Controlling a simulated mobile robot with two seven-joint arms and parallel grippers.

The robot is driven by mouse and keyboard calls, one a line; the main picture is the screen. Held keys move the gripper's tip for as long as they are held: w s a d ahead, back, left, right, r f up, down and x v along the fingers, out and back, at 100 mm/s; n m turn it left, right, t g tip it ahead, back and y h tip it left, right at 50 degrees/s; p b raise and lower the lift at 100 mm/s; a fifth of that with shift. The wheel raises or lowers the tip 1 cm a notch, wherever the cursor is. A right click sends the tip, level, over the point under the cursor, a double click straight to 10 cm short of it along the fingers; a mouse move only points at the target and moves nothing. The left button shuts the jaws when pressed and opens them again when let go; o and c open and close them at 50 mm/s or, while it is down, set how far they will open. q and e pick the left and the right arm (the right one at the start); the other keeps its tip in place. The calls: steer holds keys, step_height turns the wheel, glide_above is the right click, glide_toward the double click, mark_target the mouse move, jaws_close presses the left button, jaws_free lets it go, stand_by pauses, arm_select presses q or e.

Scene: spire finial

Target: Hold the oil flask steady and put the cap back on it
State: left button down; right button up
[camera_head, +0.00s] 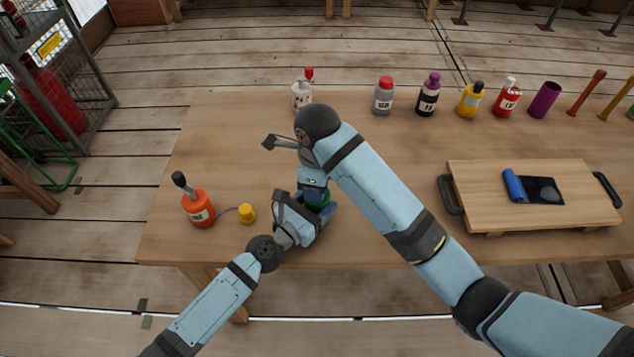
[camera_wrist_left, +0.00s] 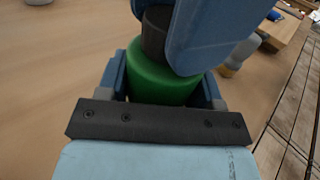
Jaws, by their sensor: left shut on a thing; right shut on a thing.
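The green flask (camera_head: 318,199) stands near the table's front edge, mostly covered by my arms; in the left wrist view its green body (camera_wrist_left: 160,78) shows between my left fingers. My left gripper (camera_head: 305,207) is shut on its body. A dark cap (camera_wrist_left: 155,32) shows at the top of the flask, partly behind my right gripper's blue finger. My right gripper (camera_head: 314,184) reaches down from above and is shut on the cap. The cap looks in line with the flask and close against it; I cannot tell whether it is seated.
An orange bottle (camera_head: 198,209) and a small yellow piece (camera_head: 247,213) stand to the left. Behind are a white bottle (camera_head: 301,96), a grey bottle (camera_head: 383,97) and several others. A wooden board (camera_head: 500,205) with dark handles lies right.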

steer(key=m, duration=0.3)
steer(key=o, duration=0.9)
steer(key=shift+c, duration=0.5)
